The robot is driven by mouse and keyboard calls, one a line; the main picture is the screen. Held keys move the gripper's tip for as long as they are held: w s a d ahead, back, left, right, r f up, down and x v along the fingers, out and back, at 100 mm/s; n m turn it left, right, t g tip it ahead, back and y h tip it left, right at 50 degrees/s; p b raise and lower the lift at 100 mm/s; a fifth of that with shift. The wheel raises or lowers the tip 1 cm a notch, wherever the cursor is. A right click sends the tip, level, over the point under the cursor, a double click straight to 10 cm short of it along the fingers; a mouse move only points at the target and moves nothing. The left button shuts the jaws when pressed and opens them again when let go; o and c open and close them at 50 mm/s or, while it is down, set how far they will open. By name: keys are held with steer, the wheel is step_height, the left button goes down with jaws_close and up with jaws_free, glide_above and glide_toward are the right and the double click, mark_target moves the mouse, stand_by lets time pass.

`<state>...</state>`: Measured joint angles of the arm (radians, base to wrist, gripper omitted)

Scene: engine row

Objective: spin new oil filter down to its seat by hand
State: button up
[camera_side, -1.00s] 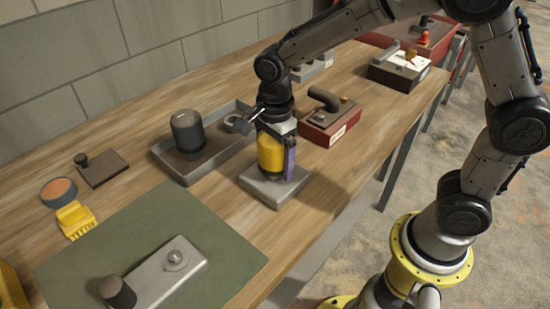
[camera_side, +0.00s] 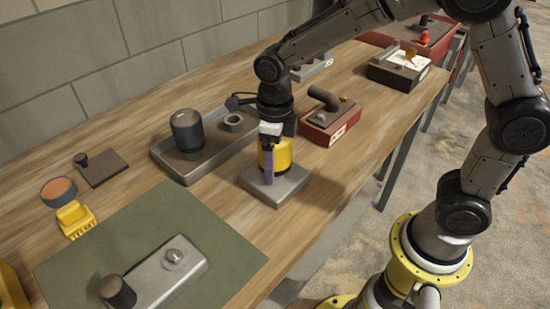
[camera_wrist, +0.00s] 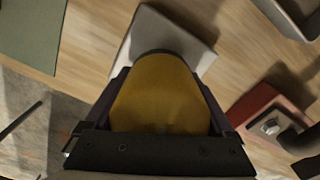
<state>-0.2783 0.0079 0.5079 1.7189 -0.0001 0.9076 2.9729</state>
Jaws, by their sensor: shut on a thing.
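The new oil filter is a yellow cylinder (camera_side: 281,155). It stands upright over a grey square block (camera_side: 288,187) on the wooden bench. My gripper (camera_side: 268,158) points down over the filter and is shut on it, with a purple finger along its near side in the side view. In the wrist view the yellow filter (camera_wrist: 160,95) fills the middle between my dark fingers, and part of the grey block (camera_wrist: 195,48) shows beyond it. The filter's lower edge appears close to the block's top; whether it touches the seat cannot be told.
A grey tray (camera_side: 174,172) with a dark cylinder (camera_side: 186,131) and a small ring part (camera_side: 233,121) lies to the left. A red block with a dark pipe (camera_side: 328,120) is close on the right. A green mat (camera_side: 110,235) carries a grey plate (camera_side: 168,272) in front.

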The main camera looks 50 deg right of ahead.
steer(key=o, duration=1.5)
step_height(320, 180, up, 13)
steer(key=shift+r, duration=0.45)
steer(key=n, duration=0.7)
steer(key=shift+s+r, duration=0.1)
steer(key=shift+r, duration=0.2)
steer(key=n, duration=0.6)
steer(key=shift+r, duration=0.35)
step_height(320, 180, down, 14)
steer(key=shift+r, duration=0.2)
